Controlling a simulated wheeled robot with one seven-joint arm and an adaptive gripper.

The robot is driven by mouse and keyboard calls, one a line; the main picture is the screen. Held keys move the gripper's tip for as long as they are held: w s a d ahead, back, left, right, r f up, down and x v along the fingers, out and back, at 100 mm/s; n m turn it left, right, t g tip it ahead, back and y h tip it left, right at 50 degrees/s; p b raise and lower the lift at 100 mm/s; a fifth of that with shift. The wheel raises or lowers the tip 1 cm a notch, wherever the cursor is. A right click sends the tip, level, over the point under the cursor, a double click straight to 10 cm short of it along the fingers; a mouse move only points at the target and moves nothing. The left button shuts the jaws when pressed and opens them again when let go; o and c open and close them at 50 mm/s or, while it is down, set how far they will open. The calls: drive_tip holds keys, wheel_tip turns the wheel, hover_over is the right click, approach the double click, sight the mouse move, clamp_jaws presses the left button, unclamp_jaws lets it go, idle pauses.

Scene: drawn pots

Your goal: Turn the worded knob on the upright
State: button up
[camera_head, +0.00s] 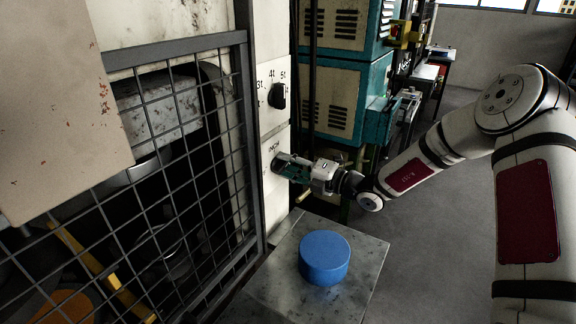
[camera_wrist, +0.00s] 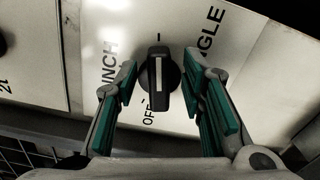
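The worded knob (camera_wrist: 159,80) is black with a white line on its grip bar. It sits on a pale plate (camera_wrist: 85,25) with INCH at left, OFF below and a partly hidden word ending in NGLE at right in the wrist view. The white line runs nearly up and down there. My gripper (camera_wrist: 163,72) is open, with a green-padded finger on each side of the knob and a visible gap on both sides. In the head view my gripper (camera_head: 285,166) is at the lower plate (camera_head: 270,146) on the upright and hides the worded knob.
Another black knob (camera_head: 278,96), with tonnage marks, is on the plate above. A wire mesh guard (camera_head: 180,150) stands left of the upright. A blue round block (camera_head: 324,258) sits on a metal-topped stand (camera_head: 358,280) below my gripper. Teal cabinets (camera_head: 338,100) stand behind.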

drive_tip(key=v, duration=1.2)
drive_tip(key=s+a+r+n+g+h, duration=0.3)
drive_tip(key=s+n+g, duration=0.2)
drive_tip(key=s+n, duration=0.45)
drive_tip(key=s+a+r+n+g+h, duration=0.2)
drive_tip(key=s+a+r+n+g, duration=0.15)
drive_tip(key=s+n, duration=0.6)
drive_tip(key=s+d+r+n+t+h, duration=0.2)
drive_tip(key=s+d+r+n+h, duration=0.2)
drive_tip(key=n, duration=0.6)
drive_tip(key=s+d+r+n+t+h, duration=0.2)
drive_tip(key=s+d+r+n+h, duration=0.3)
drive_tip(key=s+d+n, duration=0.3)
drive_tip(key=s+n+h, duration=0.1)
drive_tip(key=s+n, duration=0.1)
drive_tip(key=n, duration=0.1)
drive_tip(key=shift+s+d+r, duration=0.2)
drive_tip(key=shift+s+d, duration=0.15)
drive_tip(key=shift+c, duration=0.4)
